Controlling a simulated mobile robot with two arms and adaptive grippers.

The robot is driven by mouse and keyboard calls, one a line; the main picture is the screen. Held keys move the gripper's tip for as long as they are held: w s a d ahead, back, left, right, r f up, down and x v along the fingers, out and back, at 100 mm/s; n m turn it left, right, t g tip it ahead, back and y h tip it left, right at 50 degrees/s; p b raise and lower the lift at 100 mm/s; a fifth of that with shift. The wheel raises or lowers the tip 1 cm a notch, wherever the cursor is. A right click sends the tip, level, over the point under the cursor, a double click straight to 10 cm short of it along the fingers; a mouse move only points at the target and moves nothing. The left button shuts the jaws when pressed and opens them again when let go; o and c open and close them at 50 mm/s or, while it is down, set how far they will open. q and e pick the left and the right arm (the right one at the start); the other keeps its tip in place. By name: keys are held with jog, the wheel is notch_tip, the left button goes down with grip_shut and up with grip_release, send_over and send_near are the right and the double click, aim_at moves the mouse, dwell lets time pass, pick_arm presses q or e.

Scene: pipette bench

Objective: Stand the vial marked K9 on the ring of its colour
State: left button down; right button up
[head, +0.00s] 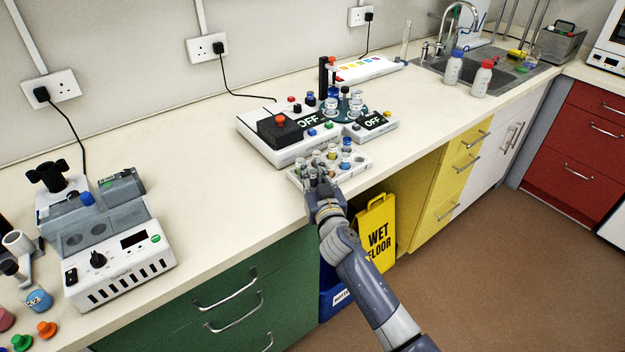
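A white rack (357,168) with several small capped vials stands near the front edge of the bench. One vial with a blue cap (346,142) stands at its right back. The marks on the vials are too small to read, so I cannot tell which is K9. My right gripper (318,179) is at the front left of the rack, among or just in front of the vials. Its fingers are too small and dark to show whether they hold one. A white panel with coloured patches (365,69) lies at the back; I cannot make out rings on it. My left gripper is out of view.
A white device with an OFF display (285,152) and a smaller one (371,127) stand behind the rack. A grey-lidded machine (120,255) is at the left. Bottles (481,80) stand by the sink. The bench between the machines is clear.

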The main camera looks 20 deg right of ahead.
grip_shut()
jog(key=shift+r, duration=0.55)
jog(key=shift+s+d+r, duration=0.1)
jog(key=shift+s+r, duration=0.1)
jog(key=shift+r, duration=0.4)
jog(key=shift+s+d+r, duration=0.1)
jog(key=shift+s+r, duration=0.1)
jog(key=shift+r, duration=0.35)
jog(key=s+d+r+b, duration=0.1)
jog(key=s+d, duration=0.1)
jog(key=s, duration=0.5)
jog(key=s+d, duration=0.3)
jog(key=s, duration=0.4)
jog(key=s+a+f, duration=0.1)
jog(key=s+a, duration=0.2)
jog(key=s, duration=0.5)
jog(key=s+a+f+y, duration=0.1)
jog(key=s+a, duration=0.2)
jog(key=s, duration=0.6)
jog(key=shift+a+f+n, duration=0.15)
jog(key=shift+f+n, duration=0.1)
jog(key=shift+n, duration=0.05)
